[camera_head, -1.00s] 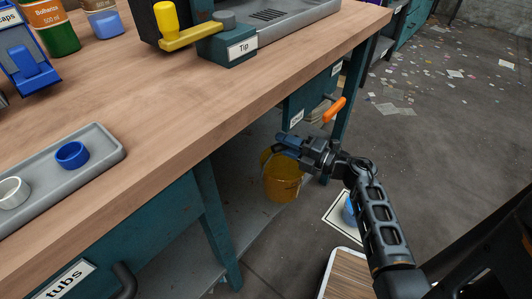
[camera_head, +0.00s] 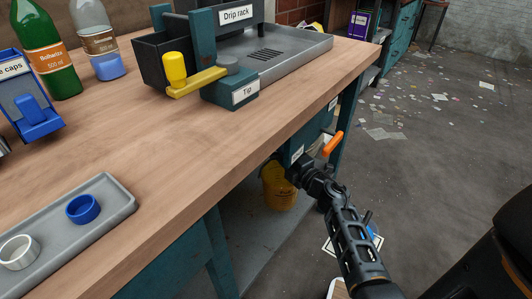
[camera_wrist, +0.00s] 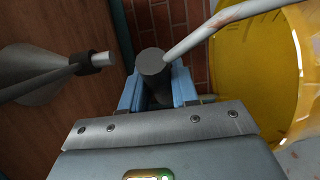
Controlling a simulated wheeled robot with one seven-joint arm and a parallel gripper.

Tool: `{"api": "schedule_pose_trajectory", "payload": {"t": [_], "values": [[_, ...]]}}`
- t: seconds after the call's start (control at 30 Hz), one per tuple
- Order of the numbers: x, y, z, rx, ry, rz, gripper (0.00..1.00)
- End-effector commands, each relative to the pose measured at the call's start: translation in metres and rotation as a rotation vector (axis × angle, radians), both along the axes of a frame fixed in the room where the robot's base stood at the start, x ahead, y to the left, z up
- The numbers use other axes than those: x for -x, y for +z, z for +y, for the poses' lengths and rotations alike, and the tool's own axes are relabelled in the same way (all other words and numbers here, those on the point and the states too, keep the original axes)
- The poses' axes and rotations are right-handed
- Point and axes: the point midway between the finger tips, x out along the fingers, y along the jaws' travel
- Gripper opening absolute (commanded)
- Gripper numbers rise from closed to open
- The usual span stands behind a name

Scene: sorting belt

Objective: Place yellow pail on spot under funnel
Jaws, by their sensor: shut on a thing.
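The yellow pail (camera_head: 277,192) is below the bench edge in the head view, partly hidden by my arm and the bench. In the wrist view the yellow pail (camera_wrist: 245,75) fills the right side, its inside showing. My gripper (camera_wrist: 157,88) is shut on the dark grip (camera_wrist: 153,62) of its handle; the pale handle wire runs from there to the pail. In the head view my gripper is mostly hidden. A grey cone (camera_wrist: 35,65), seemingly the funnel, is at left in the wrist view. I cannot tell whether the pail touches the floor, nor see the spot beneath it.
The wooden bench (camera_head: 180,155) overhangs the pail. An orange lever (camera_head: 332,144) sticks out by the bench leg. A white-edged floor square with a blue thing (camera_head: 371,233) is partly behind my arm. The floor (camera_head: 440,140) at right is open, with paper scraps.

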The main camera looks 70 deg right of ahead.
Motion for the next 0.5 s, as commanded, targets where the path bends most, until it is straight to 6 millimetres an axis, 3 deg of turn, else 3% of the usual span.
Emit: {"api": "schedule_pose_trajectory", "payload": {"t": [0.3, 0.5], "values": [[-0.058, 0.001, -0.035, 0.006, 0.000, -0.002, 0.00], [-0.075, 0.002, -0.044, 0.003, 0.000, -0.003, 0.00]]}}
